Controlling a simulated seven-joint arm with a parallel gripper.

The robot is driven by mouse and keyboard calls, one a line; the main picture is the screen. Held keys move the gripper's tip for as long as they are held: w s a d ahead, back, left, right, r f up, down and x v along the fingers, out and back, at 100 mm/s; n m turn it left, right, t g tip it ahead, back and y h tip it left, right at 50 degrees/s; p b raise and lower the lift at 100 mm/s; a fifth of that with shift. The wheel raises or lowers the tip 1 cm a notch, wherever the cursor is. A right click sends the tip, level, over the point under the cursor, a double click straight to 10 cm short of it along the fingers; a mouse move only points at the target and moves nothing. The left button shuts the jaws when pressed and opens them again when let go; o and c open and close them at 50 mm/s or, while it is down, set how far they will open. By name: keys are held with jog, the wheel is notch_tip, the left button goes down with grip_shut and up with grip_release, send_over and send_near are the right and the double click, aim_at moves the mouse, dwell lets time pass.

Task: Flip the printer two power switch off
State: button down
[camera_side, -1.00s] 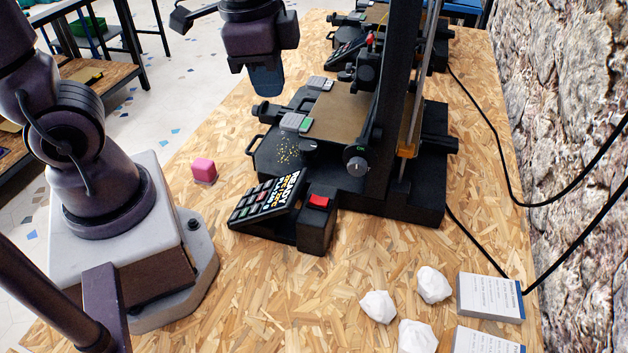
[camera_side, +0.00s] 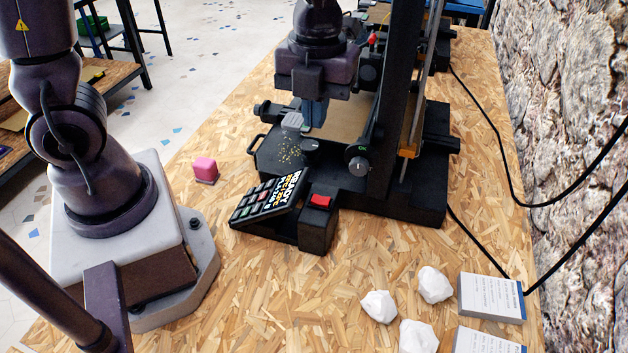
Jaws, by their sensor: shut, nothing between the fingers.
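The nearer printer (camera_side: 405,205) is black, with a tan bed and a tall upright frame. At its front a red rocker switch (camera_side: 321,201) sits on a black box (camera_side: 318,230) beside a tilted keypad panel (camera_side: 268,203). A farther black printer stands behind, with a small red switch (camera_side: 373,38). I cannot read which one is printer two. My gripper (camera_side: 314,122) points down over the nearer printer's bed, behind and above its red switch and apart from it. Its blue-grey fingers are shut and empty. My arm hides part of the bed and of the farther printer.
A pink cube (camera_side: 205,170) lies left of the keypad. Several crumpled white papers (camera_side: 379,306) and card stacks (camera_side: 490,297) lie at the front right. Black cables (camera_side: 480,245) run along the stone wall. The wooden table (camera_side: 270,300) is clear in front of the switch box.

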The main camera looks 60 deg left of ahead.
aim_at(314, 194)
jog(key=shift+f, duration=0.1)
notch_tip(314, 194, down, 14)
jog(key=shift+s+r, duration=0.1)
dwell(0.6)
jog(key=shift+a+f, duration=0.1)
jog(key=shift+f, duration=0.1)
dwell(0.3)
